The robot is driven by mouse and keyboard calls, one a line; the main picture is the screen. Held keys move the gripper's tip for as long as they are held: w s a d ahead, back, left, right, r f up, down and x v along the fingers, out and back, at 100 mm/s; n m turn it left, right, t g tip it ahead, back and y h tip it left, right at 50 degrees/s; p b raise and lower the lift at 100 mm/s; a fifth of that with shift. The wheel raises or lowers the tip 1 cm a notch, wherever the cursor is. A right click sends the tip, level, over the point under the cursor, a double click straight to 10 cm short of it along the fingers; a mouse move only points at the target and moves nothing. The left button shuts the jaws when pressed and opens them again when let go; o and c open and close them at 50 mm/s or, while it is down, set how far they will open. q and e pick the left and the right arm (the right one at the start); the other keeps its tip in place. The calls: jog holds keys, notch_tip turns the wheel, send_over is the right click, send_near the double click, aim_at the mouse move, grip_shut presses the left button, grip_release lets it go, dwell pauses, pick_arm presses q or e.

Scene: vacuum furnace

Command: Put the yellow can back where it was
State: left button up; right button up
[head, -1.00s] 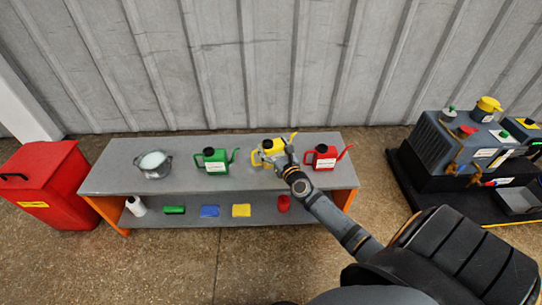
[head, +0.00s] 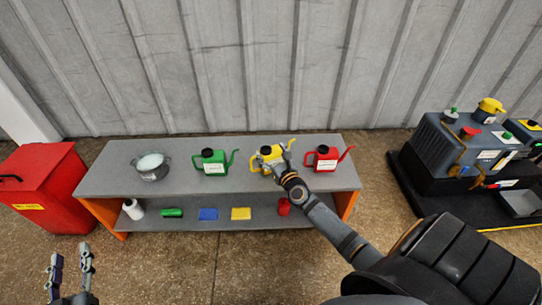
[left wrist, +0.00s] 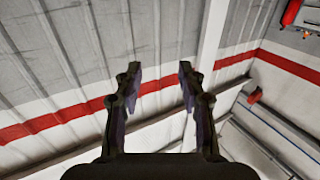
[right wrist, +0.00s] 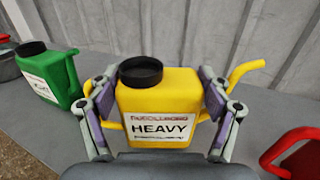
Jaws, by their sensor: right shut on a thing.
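The yellow can (head: 263,160), with a black cap and a "HEAVY" label, is upright at the grey bench top, between the green can (head: 213,161) and the red can (head: 323,159). My right gripper (head: 277,165) is shut on it from the front. In the right wrist view the yellow can (right wrist: 160,100) sits between both fingers.
The bench (head: 110,178) also holds a metal pot (head: 151,172) at left. Its lower shelf carries a white bottle (head: 133,209), sponges and a red item (head: 283,207). A red bin (head: 45,190) stands left, a machine (head: 455,150) right. The wall is close behind.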

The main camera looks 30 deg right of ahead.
jog(key=shift+f+b, duration=0.3)
jog(key=shift+f, duration=0.15)
pick_arm(q)
notch_tip(320, 180, up, 8)
jog(key=t, duration=0.3)
jog(key=shift+f+t, duration=0.2)
jog(key=shift+t, duration=0.1)
jog(key=shift+s+r, duration=0.1)
jog(key=shift+r, duration=0.3)
pick_arm(e)
jog(key=o, duration=1.3)
